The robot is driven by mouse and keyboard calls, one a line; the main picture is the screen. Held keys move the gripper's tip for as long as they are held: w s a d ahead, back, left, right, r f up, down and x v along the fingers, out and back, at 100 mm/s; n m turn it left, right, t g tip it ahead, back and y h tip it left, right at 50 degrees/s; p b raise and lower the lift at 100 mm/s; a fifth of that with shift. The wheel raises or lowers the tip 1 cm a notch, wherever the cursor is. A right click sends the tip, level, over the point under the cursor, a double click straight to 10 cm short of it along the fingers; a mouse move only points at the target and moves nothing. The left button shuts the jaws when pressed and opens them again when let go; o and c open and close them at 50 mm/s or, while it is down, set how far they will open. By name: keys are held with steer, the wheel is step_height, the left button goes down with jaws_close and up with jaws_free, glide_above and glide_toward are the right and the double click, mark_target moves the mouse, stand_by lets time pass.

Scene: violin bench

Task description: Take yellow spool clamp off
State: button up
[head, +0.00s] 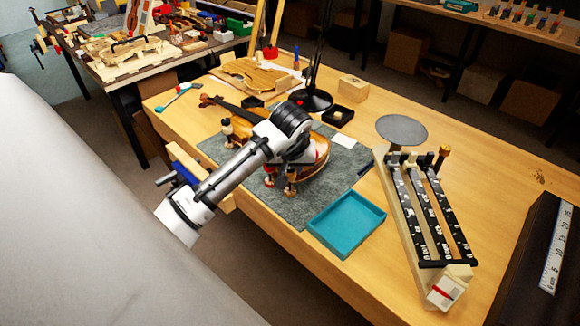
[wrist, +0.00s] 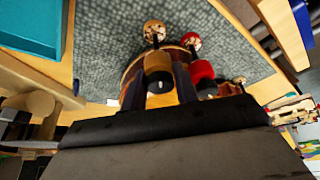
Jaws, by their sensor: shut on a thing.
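The violin (head: 314,172) lies on a grey mat (head: 215,147) on the bench. It also shows partly in the wrist view (wrist: 131,72). In the wrist view my gripper (wrist: 158,72) is shut on a tan-yellow spool clamp (wrist: 157,62) with a dark lower part, at the violin's edge. A pale round end (wrist: 154,30) of a clamp stands beyond it. A red spool clamp (wrist: 201,70) is close to the right finger. In the head view my arm covers the gripper and part of the violin; two clamp ends, one red (head: 269,179), show below it.
A teal tray (head: 346,224) stands at the front edge, right of the mat. A rack of dark labelled bars (head: 422,215) and a grey disc (head: 402,129) lie further right. A lamp base (head: 314,100) and small boxes (head: 353,88) stand behind the violin. A vise (head: 190,165) is at the left front.

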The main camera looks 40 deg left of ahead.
steer(key=shift+s+d, duration=0.1)
steer(key=shift+s, duration=0.05)
steer(key=shift+s+d, duration=0.5)
steer(key=shift+s, duration=0.3)
step_height(320, 180, up, 7)
steer(key=p, duration=0.5)
stand_by(0.5)
